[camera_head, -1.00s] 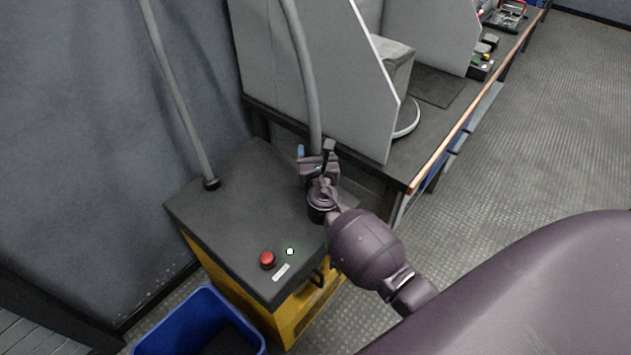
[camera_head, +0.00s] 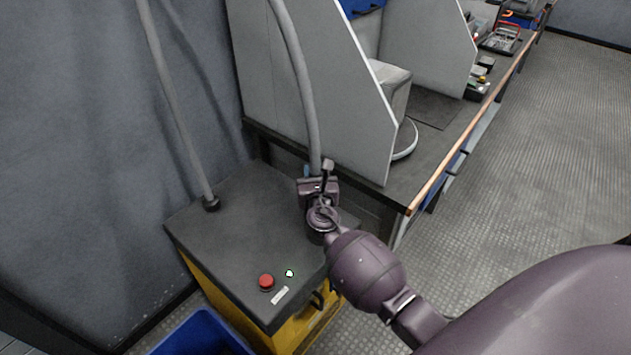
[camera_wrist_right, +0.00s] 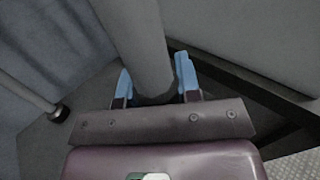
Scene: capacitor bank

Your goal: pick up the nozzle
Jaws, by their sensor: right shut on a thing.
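The nozzle is the lower end of a thick grey hose (camera_head: 304,95), which hangs from above to the back right of a black-topped cabinet. My right gripper (camera_head: 317,174) is shut on it just above the cabinet top. In the right wrist view the grey nozzle (camera_wrist_right: 145,60) stands between the two blue fingertips, and its lower end is dark. Whether it touches the cabinet cannot be told, as my gripper hides its base. My left gripper is not in view.
A grey partition (camera_head: 330,100) and workbench (camera_head: 425,170) lie behind. A blue bin (camera_head: 200,335) is in front. Floor at right is clear.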

